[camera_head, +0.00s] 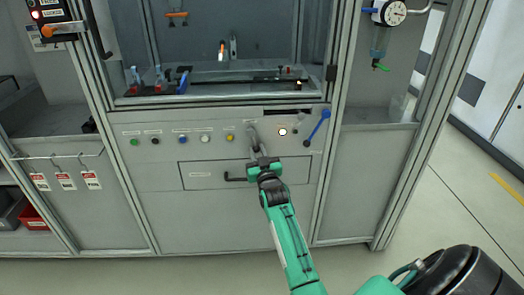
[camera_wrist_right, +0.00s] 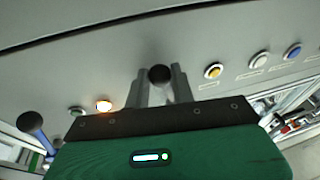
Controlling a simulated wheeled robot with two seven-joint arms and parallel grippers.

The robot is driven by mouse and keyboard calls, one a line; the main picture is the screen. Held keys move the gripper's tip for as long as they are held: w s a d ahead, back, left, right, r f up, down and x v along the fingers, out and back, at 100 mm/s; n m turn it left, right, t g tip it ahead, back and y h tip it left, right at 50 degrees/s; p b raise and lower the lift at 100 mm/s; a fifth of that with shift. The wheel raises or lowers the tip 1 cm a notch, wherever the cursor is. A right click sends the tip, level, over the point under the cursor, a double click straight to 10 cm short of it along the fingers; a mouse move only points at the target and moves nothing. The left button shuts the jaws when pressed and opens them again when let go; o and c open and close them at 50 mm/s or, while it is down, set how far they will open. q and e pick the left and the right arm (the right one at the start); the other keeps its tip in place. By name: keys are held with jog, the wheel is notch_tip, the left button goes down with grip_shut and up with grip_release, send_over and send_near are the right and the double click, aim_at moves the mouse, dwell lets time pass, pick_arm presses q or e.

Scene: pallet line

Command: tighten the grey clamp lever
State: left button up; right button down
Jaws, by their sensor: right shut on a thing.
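The front panel (camera_head: 155,215) of the machine carries a row of buttons and levers. My right gripper (camera_head: 257,150) reaches up to the panel, right of the yellow button. In the right wrist view its two grey fingers (camera_wrist_right: 159,88) are shut on the grey clamp lever (camera_wrist_right: 160,96), whose dark round knob faces the camera. In the head view the lever and fingers overlap, so the lever's exact angle is hard to tell. My left gripper is not in view.
A lit white button (camera_head: 282,132) and a blue lever (camera_head: 319,127) are right of the gripper. Yellow (camera_head: 230,138), white (camera_head: 206,139) and blue (camera_head: 182,139) buttons are left. A drawer with a black handle (camera_head: 235,178) lies below. Red-and-white tags (camera_head: 66,180) hang at left.

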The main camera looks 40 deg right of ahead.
jog(key=shift+w+a+f+m+h, duration=0.1)
jog(key=shift+w+a+m+h, duration=0.25)
jog(key=shift+m, duration=0.45)
jog(key=shift+w+a+m+h, duration=0.1)
jog(key=shift+a+m+h, duration=0.25)
jog(key=shift+m, duration=0.45)
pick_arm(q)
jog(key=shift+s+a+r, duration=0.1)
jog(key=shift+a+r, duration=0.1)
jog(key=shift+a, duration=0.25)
pick_arm(e)
jog(key=shift+a+m, duration=0.15)
jog(key=shift+m, duration=0.15)
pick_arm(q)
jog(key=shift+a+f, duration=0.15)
pick_arm(e)
jog(key=c, duration=1.2)
grip_release()
jog(key=shift+w, duration=0.1)
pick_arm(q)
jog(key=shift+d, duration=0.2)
pick_arm(e)
jog(key=shift+f, duration=0.1)
